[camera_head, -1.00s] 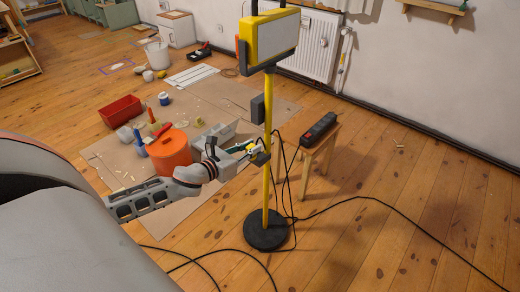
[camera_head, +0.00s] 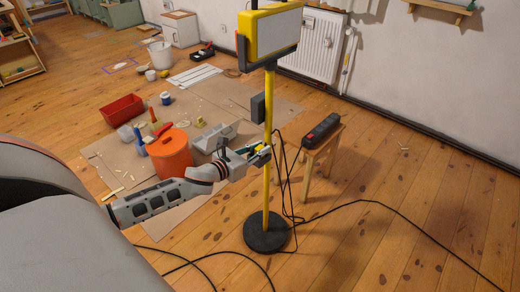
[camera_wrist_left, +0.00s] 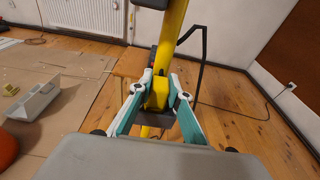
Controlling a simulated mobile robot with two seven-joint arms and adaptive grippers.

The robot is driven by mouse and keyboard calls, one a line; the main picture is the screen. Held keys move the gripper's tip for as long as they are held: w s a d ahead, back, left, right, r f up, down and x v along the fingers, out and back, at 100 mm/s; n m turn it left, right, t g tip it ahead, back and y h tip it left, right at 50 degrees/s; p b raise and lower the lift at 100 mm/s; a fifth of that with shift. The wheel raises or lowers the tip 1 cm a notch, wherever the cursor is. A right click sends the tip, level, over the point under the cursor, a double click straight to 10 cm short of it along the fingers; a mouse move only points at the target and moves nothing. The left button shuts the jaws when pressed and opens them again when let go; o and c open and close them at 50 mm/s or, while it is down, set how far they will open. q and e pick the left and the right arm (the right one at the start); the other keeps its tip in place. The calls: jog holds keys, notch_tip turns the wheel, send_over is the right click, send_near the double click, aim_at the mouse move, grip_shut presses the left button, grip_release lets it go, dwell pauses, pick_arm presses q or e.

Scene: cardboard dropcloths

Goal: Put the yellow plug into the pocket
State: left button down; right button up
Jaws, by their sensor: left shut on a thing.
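In the left wrist view, the yellow plug (camera_wrist_left: 157,94) sits between the fingertips of my left gripper (camera_wrist_left: 160,84), which is shut on it. My right gripper is not in view.
A black cable (camera_wrist_left: 203,50) loops close to the right of the plug. A power strip (camera_head: 320,131) lies on a small wooden stool right of the pole. Cables trail over the floor around the round stand base (camera_head: 266,233).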

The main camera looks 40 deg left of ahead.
pick_arm(q)
jog(key=shift+f, duration=0.25)
jog(key=c, duration=1.9)
grip_release()
jog(key=shift+r, duration=0.1)
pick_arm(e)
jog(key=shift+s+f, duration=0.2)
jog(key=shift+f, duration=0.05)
